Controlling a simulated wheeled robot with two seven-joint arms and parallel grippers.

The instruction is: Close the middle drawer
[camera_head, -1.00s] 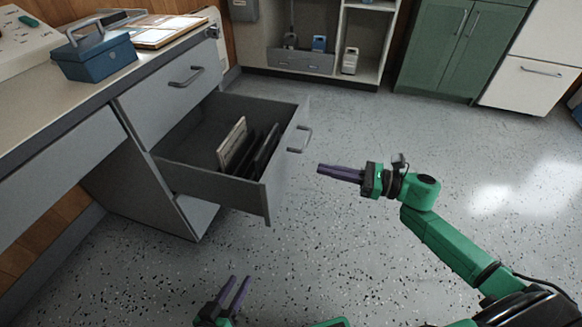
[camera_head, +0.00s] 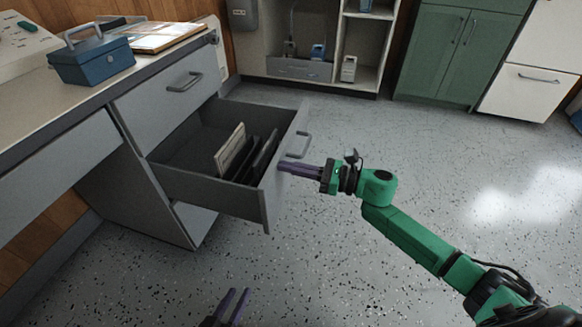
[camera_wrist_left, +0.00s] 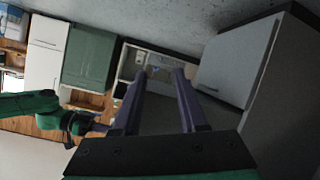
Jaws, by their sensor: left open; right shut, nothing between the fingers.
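The middle drawer (camera_head: 222,196) of the grey desk unit is pulled far out, with a few upright folders or panels (camera_head: 246,155) inside. Its front carries a bar handle (camera_head: 299,144). My right gripper (camera_head: 282,167) is shut and empty, its fingertips at the outer face of the drawer front, just below the handle; I cannot tell if they touch. My left gripper (camera_head: 236,303) is open and empty, low at the bottom edge of the head view, below and in front of the drawer. Its fingers also show in the left wrist view (camera_wrist_left: 160,85).
A closed drawer (camera_head: 165,95) sits above the open one. A blue box (camera_head: 92,62) and a clipboard-like board (camera_head: 160,38) lie on the desktop. Green cabinets (camera_head: 445,50) stand at the back. The speckled floor at right is clear.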

